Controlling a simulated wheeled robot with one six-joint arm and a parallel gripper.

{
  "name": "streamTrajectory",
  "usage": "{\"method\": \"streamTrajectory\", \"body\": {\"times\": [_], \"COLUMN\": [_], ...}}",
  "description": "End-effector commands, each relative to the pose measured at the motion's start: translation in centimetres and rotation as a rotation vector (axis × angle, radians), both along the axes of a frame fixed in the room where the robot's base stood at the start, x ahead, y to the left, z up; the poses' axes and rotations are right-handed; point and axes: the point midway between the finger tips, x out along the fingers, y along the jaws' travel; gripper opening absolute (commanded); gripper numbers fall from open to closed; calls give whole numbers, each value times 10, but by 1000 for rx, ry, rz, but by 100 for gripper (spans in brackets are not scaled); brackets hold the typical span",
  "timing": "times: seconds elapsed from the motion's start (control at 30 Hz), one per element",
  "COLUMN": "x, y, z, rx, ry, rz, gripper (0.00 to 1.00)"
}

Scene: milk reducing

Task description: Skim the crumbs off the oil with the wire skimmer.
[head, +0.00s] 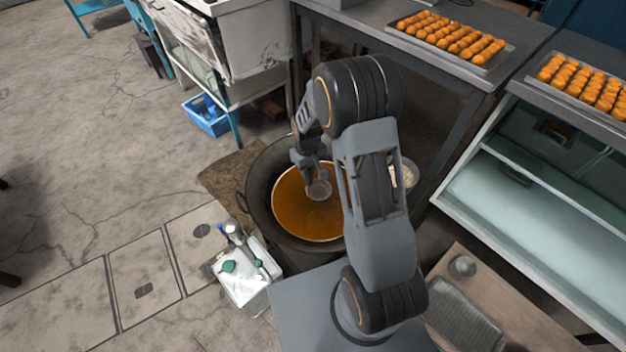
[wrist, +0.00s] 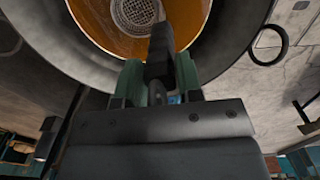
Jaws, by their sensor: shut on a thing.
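A large dark wok (head: 262,180) holds amber oil (head: 290,205) and stands on the floor left of my arm. My gripper (head: 313,158) is over the wok, shut on the dark handle of the wire skimmer (head: 319,189). The skimmer's round mesh head is over or in the oil; I cannot tell its exact depth. In the wrist view the skimmer (wrist: 136,12) shows its mesh head at the top, against the oil (wrist: 92,22), with the handle between the green fingers of my gripper (wrist: 160,85). I cannot make out any crumbs.
A pale bowl (head: 408,172) is right of the wok, partly behind my arm. Trays of orange balls (head: 452,40) sit on the back counter. A blue crate (head: 207,115) lies on the floor at left.

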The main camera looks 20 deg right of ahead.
Motion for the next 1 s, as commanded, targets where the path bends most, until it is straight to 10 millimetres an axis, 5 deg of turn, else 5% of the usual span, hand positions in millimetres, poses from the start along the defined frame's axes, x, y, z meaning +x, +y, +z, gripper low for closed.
{"method": "streamTrajectory", "body": {"times": [0.03, 0.3, 1.0], "x": [7, 30, 42], "y": [-6, -24, -33], "z": [-28, -64, -104], "rx": [-2, -10, -14], "ry": [-6, -7, -2], "rz": [31, 219, 353], "gripper": [7, 7, 7]}}
